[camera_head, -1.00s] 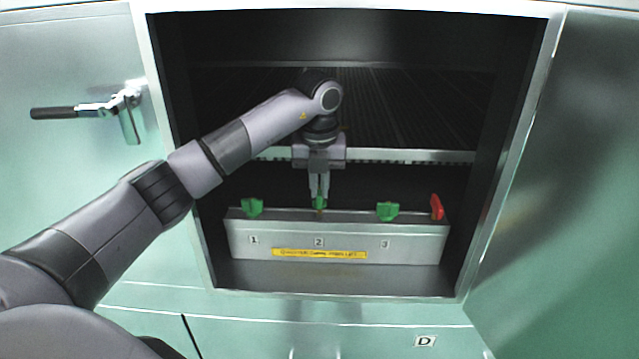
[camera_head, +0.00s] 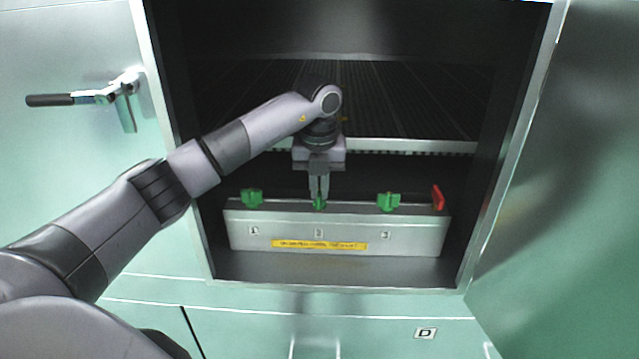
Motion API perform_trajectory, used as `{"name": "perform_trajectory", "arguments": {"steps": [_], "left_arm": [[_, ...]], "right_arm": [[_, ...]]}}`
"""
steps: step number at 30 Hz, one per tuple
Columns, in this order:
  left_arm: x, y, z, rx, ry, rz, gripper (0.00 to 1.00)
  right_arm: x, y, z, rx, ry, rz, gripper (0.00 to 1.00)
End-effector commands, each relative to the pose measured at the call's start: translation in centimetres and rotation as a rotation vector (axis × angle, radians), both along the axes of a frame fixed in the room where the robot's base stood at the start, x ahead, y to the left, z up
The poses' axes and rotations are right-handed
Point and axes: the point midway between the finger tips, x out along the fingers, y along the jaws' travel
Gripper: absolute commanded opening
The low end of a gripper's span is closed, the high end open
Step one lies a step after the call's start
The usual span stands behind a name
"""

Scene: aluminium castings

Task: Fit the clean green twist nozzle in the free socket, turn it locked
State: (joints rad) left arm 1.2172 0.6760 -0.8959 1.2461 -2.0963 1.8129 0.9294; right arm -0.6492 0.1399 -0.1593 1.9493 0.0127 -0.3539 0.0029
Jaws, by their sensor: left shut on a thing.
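My left gripper (camera_head: 319,196) points down inside the open cabinet and is shut on a small green nozzle (camera_head: 319,204). The nozzle is at position 2 on top of the grey metal manifold block (camera_head: 290,224), its lower end at the block's top face. I cannot tell whether it is seated or how far it is turned. Green nozzles stand at position 1 (camera_head: 251,197) and position 3 (camera_head: 388,202). A red lever (camera_head: 438,197) stands upright at the block's right end. My right gripper is not in view.
The cabinet frame (camera_head: 172,130) surrounds the arm closely. A slatted dark rack with a metal front rail (camera_head: 410,146) lies behind the gripper. Open doors stand at both sides, the left one with a handle (camera_head: 85,98). A yellow label (camera_head: 320,245) is on the block.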

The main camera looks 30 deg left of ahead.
Motion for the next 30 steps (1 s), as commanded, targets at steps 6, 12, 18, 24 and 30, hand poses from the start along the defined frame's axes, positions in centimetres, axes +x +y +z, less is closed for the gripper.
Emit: {"name": "perform_trajectory", "arguments": {"steps": [6, 12, 18, 24, 30], "left_arm": [[0.0, 0.0, -0.3, 0.0, 0.0, 0.0, 0.29], [0.0, 0.0, -0.3, 0.0, 0.0, 0.0, 0.39], [0.0, 0.0, 0.2, -0.001, -0.003, 0.0, 0.39], [-0.3, -0.2, 3.2, -0.001, -0.005, 0.001, 0.39], [-0.6, -0.4, 5.9, 0.001, -0.003, 0.001, 0.39]], "right_arm": [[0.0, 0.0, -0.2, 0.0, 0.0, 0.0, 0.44], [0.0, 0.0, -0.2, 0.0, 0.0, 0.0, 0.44], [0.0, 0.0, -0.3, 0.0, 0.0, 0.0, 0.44], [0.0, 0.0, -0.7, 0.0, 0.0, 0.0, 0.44], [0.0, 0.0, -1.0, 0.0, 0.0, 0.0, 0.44]]}}
